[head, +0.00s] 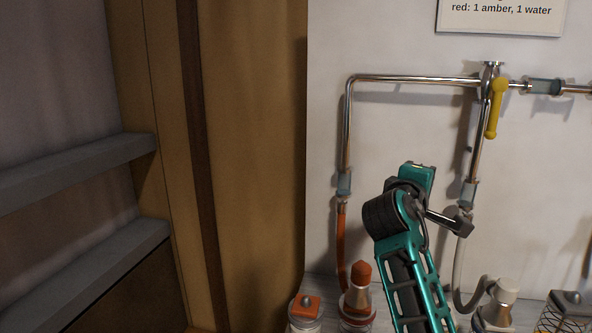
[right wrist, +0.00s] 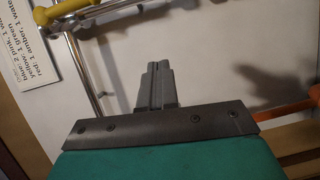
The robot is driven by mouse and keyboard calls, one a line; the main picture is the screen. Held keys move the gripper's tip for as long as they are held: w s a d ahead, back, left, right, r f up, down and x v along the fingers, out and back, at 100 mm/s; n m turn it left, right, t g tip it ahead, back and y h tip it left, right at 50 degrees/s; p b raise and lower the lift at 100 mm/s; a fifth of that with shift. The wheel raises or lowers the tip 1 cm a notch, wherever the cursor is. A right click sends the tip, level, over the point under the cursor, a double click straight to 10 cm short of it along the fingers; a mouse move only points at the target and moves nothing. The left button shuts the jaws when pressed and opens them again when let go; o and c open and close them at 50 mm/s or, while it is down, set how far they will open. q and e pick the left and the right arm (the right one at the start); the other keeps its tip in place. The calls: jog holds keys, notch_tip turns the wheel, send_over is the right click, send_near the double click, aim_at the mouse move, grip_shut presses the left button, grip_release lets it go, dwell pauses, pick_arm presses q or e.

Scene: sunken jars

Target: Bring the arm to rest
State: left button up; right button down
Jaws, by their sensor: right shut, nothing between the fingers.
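My right gripper (right wrist: 158,69) shows in the right wrist view with its two grey fingers together and nothing between them. It is in front of a pale wall panel, and no contact with anything shows. In the head view my teal right arm rises from the bottom, in front of the panel (head: 400,130) and between an orange hose and a white hose. I cannot clearly make out the fingers there. My left gripper is in neither view.
Metal pipes (head: 415,79) with a yellow lever (head: 495,108) run along the panel. An orange hose (head: 341,240) and a white hose (head: 459,270) hang beside my arm. Orange-capped jars (head: 305,309) and a white-capped one (head: 498,313) stand below. Grey shelves (head: 80,170) are at left.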

jog(key=s+a+f+y, duration=0.2)
jog(key=s+f+y, duration=0.2)
jog(key=f, duration=0.9)
jog(key=s+a+f+y, duration=0.2)
jog(key=s+f+y, duration=0.2)
jog(key=f, duration=0.9)
jog(key=s+a+f+m+g+y, duration=0.1)
jog(key=s+a+f+m+y, duration=0.1)
jog(key=s+f, duration=0.5)
jog(key=s+a+f+m+g+y, duration=0.1)
jog(key=s+f+m, duration=0.4)
jog(key=s, duration=1)
notch_tip(320, 180, down, 2)
jog(key=shift+s+a+f+g+y, duration=0.25)
jog(key=shift+a+g+y, duration=0.2)
jog(key=shift+y, duration=0.45)
jog(key=shift+d, duration=0.15)
